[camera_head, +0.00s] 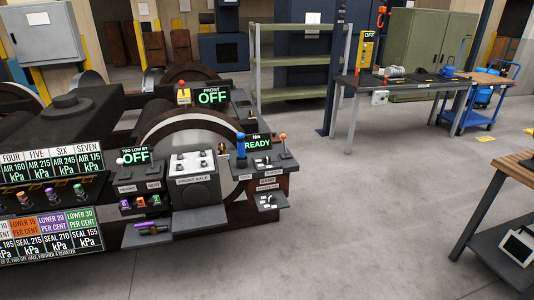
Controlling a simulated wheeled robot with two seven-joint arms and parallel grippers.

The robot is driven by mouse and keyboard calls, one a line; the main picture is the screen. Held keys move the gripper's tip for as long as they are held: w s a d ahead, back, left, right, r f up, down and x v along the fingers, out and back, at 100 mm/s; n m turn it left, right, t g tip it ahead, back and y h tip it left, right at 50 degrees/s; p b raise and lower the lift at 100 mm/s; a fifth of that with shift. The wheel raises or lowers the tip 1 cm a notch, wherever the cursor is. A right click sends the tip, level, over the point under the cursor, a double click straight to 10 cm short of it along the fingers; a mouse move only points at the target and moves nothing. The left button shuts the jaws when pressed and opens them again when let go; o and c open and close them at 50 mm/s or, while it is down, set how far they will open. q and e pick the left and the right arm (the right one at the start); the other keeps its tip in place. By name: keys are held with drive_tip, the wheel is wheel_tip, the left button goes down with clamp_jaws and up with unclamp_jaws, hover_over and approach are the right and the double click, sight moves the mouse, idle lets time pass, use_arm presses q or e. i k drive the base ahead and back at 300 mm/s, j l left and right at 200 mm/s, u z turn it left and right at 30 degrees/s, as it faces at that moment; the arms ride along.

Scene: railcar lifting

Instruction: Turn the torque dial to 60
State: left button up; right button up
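A small green-lit display (258,143) reading READY, with what looks like Nm above it, stands on a dark control box (266,166) right of the large wheel. Small light knobs or switches (263,161) sit on the box below the display, and more sit on a lower ledge (268,201). I cannot tell which of them is the torque dial, and no setting is readable. A blue upright tool or handle (240,146) stands left of the display, and an orange-tipped lever (283,138) is on its right. Neither gripper is in view.
A grey box (195,184) with knobs stands left of the control box, below the wheel (190,125). Pressure panels (50,165) fill the left. A workbench (400,82), blue cart (478,100) and wooden-topped table (505,185) are at right. The floor (370,220) between is clear.

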sight(266, 160)
drive_tip(key=i+j, duration=0.15)
drive_tip(key=i, duration=0.3)
drive_tip(key=i+j, duration=0.15)
drive_tip(key=i, duration=0.35)
drive_tip(key=i+j+z, duration=0.1)
drive_tip(key=i, duration=0.35)
drive_tip(key=i+j, duration=0.2)
drive_tip(key=i, duration=0.25)
drive_tip(key=i+j, duration=0.2)
drive_tip(key=i, duration=0.25)
drive_tip(key=i+j, duration=0.2)
drive_tip(key=i, duration=0.3)
drive_tip(key=l+z, duration=0.05)
